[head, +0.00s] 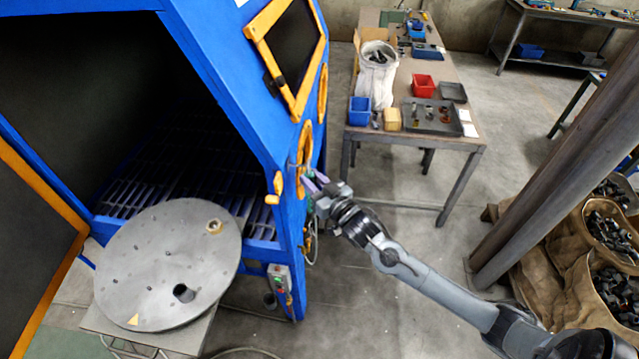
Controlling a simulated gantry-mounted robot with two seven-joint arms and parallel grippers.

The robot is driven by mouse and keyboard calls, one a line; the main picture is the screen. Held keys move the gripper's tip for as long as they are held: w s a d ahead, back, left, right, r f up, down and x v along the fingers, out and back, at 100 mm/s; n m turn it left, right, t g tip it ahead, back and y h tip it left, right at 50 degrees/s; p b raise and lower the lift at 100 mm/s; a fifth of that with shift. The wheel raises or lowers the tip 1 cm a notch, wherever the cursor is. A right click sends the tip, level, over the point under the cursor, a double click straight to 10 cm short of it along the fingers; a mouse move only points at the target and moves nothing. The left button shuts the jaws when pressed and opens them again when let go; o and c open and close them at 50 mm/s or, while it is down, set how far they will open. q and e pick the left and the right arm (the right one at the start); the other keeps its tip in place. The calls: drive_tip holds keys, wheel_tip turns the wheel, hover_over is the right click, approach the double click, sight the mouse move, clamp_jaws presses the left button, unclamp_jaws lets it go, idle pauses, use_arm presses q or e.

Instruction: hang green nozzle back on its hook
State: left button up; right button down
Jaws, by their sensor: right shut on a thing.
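My right gripper (317,184) is at the right side wall of the blue blasting cabinet (230,90), beside the yellow-rimmed round port. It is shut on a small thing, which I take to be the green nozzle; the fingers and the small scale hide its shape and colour. I cannot make out the hook, and cannot tell whether the nozzle touches it. Thin hoses (311,240) hang on the cabinet side just below the gripper. My left gripper is not in view.
A round grey turntable (165,262) stands in front of the open cabinet. A control box (280,283) sits low on its side. A workbench (452,85) with bins and a tray stands behind. A brown post (565,150) and sacks of parts (612,285) are at right.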

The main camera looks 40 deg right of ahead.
drive_tip(key=shift+w+a+f+b, duration=0.1)
drive_tip(key=shift+w+a+b, duration=0.25)
drive_tip(key=shift+w+b, duration=0.05)
drive_tip(key=shift+w+a+f, duration=0.3)
drive_tip(key=shift+w+a, duration=0.1)
drive_tip(key=shift+w, duration=0.05)
drive_tip(key=shift+f, duration=0.15)
idle(0.3)
drive_tip(key=c, duration=0.9)
unclamp_jaws()
drive_tip(key=shift+o, duration=0.6)
